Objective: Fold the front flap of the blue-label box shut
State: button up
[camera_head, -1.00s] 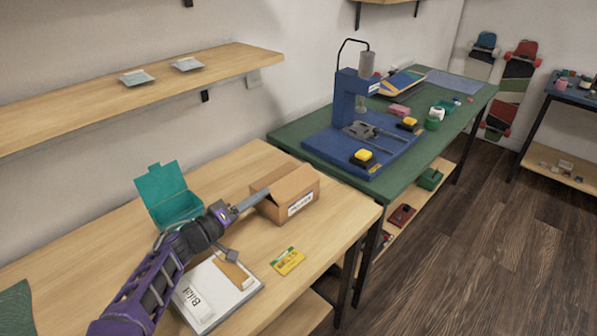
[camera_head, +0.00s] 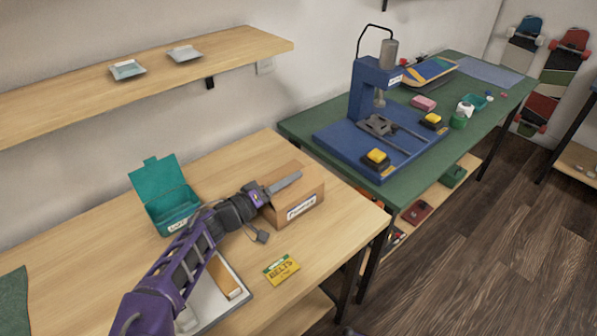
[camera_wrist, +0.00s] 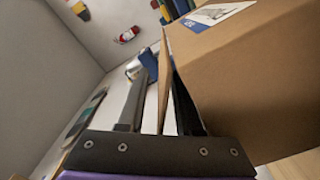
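The cardboard box (camera_head: 311,203) with the blue-edged label stands on the wooden table in the head view. My gripper (camera_head: 296,177) lies across its top near side, hiding much of the top and flaps. In the wrist view the box (camera_wrist: 255,85) fills the right side, with its blue and white label at the top. A thin cardboard flap (camera_wrist: 165,85) stands on edge between the two fingers of my gripper (camera_wrist: 158,95). The fingers are apart, with a gap left of the flap; the right finger is close to it. Contact there is unclear.
An open teal bin (camera_head: 165,200) stands left of the box. A yellow belts packet (camera_head: 282,269) and a white tray with a brown block (camera_head: 225,280) lie in front. The green bench (camera_head: 330,170) with a blue press (camera_head: 370,95) is at the right.

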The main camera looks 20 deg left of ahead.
jog(key=shift+w, duration=0.15)
grip_shut()
dwell(1.4)
